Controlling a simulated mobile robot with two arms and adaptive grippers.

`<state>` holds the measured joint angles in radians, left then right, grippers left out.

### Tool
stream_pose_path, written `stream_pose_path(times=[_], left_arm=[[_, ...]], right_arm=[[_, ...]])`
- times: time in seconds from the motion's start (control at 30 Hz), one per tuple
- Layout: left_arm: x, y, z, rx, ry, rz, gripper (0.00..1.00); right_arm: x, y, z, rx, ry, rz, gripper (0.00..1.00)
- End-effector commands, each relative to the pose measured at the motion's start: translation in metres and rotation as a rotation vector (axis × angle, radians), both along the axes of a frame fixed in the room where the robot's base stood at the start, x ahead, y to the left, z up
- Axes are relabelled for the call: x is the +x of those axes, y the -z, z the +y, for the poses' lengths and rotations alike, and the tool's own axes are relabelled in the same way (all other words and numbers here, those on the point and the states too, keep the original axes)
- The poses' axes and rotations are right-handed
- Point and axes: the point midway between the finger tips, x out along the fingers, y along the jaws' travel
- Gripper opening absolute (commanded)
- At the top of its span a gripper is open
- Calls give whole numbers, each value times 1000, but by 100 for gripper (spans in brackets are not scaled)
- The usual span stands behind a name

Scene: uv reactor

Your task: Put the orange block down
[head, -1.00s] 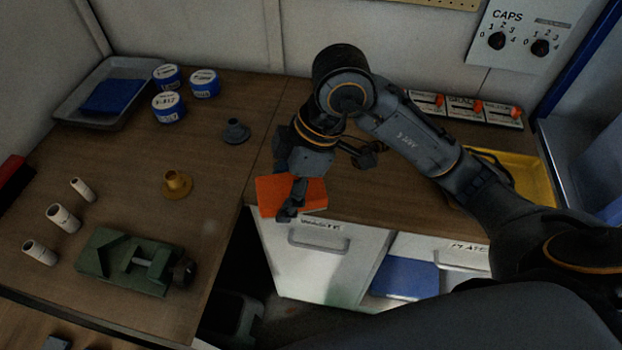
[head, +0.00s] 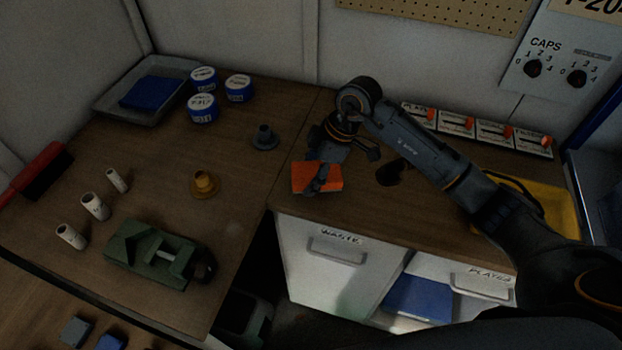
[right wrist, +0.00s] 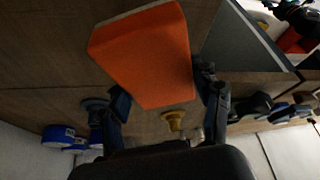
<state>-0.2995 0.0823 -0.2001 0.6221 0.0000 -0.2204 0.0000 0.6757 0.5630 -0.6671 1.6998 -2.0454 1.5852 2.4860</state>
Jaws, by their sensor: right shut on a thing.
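The orange block (head: 304,175) is in the head view, above or on the wooden counter near its front edge, over the drawer marked WASTE. My right gripper (head: 319,179) is shut on it. In the right wrist view the orange block (right wrist: 148,55) fills the upper middle, between the two fingers of my right gripper (right wrist: 165,95). Whether its underside touches the counter cannot be told. My left gripper is not in view.
A dark grey flanged part (head: 265,138) stands to the left, and a brass one (head: 203,184) farther left. A green vise (head: 155,255) and several white tubes are at the left. A yellow tray (head: 555,205) lies at the right.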

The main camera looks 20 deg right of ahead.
Motion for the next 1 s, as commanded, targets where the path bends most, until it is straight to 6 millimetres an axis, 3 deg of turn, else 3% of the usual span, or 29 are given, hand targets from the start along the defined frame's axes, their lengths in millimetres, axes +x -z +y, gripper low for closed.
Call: stream_pose_path(times=[0.2,0.73,0.77,0.87,1.0], left_arm=[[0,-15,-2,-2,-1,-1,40],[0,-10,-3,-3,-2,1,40],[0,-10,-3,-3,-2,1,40],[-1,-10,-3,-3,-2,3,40],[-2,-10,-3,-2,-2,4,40]], right_arm=[[-1,27,1,1,0,4,13],[-1,40,0,-2,0,3,13],[-1,40,0,-1,0,3,67],[-2,40,0,-3,-1,5,86],[-1,40,0,-2,0,4,86]])
